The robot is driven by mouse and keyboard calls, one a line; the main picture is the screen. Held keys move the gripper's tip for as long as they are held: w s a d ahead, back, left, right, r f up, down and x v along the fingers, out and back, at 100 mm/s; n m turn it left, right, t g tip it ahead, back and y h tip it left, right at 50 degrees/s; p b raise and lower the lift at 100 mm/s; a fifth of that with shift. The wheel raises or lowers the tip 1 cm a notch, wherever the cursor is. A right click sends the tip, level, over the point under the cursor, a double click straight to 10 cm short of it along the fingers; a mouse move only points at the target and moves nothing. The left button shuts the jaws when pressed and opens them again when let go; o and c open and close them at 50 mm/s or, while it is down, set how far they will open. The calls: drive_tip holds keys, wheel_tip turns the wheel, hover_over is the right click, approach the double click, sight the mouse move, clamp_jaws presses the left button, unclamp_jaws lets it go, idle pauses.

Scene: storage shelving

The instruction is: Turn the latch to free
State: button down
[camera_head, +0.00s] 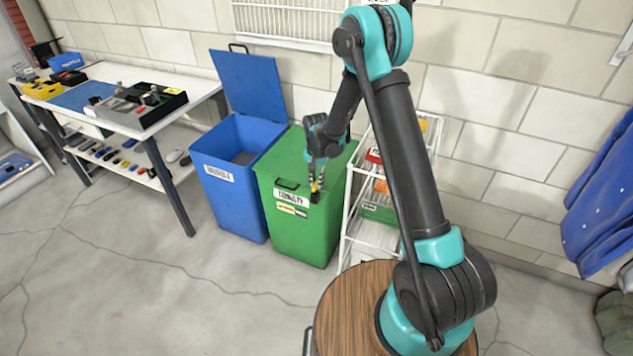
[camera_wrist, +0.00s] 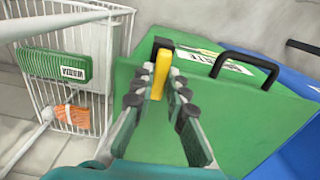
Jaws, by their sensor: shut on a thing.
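The latch is a small yellow lever (camera_wrist: 161,74) with a black part at its end, at the front edge of the green bin's lid. In the head view the latch (camera_head: 314,188) is a tiny yellow and black spot. My gripper (camera_wrist: 157,98) is shut on the yellow lever, one finger on each side. In the head view my gripper (camera_head: 317,172) reaches down to the bin's front edge from above. The green bin (camera_head: 300,235) has its lid (camera_wrist: 225,105) down, with a black handle (camera_wrist: 246,62) beside the latch. The fingers hide part of the lever.
A blue bin (camera_head: 228,190) with its lid raised stands left of the green bin. A white wire rack (camera_head: 350,215) stands close on its right. A workbench (camera_head: 120,130) with trays is at the far left. The floor in front is clear.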

drive_tip(key=shift+n, duration=0.3)
drive_tip(key=n, duration=0.3)
drive_tip(key=shift+a+n, duration=0.4)
drive_tip(key=n, duration=0.4)
drive_tip(key=shift+a+n, duration=0.3)
drive_tip(key=n, duration=0.5)
drive_tip(key=s+a+n, duration=0.1)
drive_tip(key=n, duration=0.2)
drive_tip(key=shift+n, duration=0.3)
drive_tip(key=c, duration=1.5)
unclamp_jaws()
drive_tip(key=shift+c, duration=0.2)
